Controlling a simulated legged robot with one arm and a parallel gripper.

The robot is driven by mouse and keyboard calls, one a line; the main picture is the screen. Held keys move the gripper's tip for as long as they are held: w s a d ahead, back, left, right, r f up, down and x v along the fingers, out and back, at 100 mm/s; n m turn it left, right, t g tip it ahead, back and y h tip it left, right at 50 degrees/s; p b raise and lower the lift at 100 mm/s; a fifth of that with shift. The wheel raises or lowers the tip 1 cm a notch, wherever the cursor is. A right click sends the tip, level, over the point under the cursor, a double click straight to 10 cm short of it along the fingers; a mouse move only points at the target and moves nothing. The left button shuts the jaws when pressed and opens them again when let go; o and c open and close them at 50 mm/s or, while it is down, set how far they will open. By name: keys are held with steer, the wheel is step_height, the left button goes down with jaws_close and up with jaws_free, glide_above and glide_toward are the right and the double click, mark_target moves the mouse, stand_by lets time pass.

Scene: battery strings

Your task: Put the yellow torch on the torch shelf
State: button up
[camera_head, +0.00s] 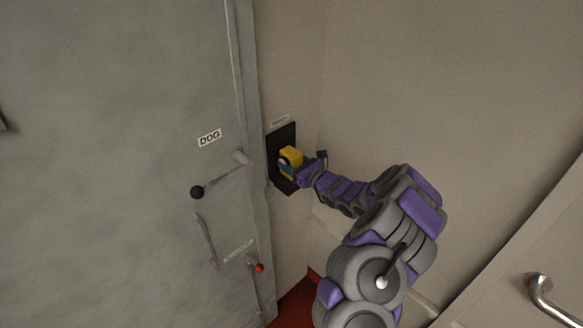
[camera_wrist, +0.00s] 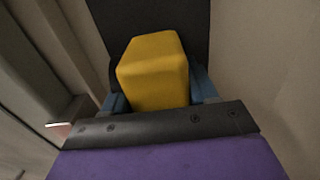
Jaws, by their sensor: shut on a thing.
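The yellow torch (camera_head: 291,155) is a blocky yellow body held in front of a black wall plate (camera_head: 275,142). My gripper (camera_head: 287,164) is shut on it, with a finger showing at its near side. In the wrist view the yellow torch (camera_wrist: 153,71) fills the middle, with blue-grey parts of my gripper (camera_wrist: 160,98) on both sides of it. The black plate (camera_wrist: 190,20) stands right behind it. I cannot tell whether the torch touches the plate. No torch shelf can be made out for certain.
A red-knobbed lever (camera_head: 256,280) is lower down. A metal rail (camera_head: 545,295) is at the lower right.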

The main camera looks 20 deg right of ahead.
step_height(320, 180, down, 2)
steer(key=shift+w+f, duration=0.1)
steer(key=shift+f, duration=0.05)
steer(key=shift+d, duration=0.1)
steer(key=o, duration=1.3)
steer(key=p+v, duration=0.1)
steer(key=v, duration=1.1)
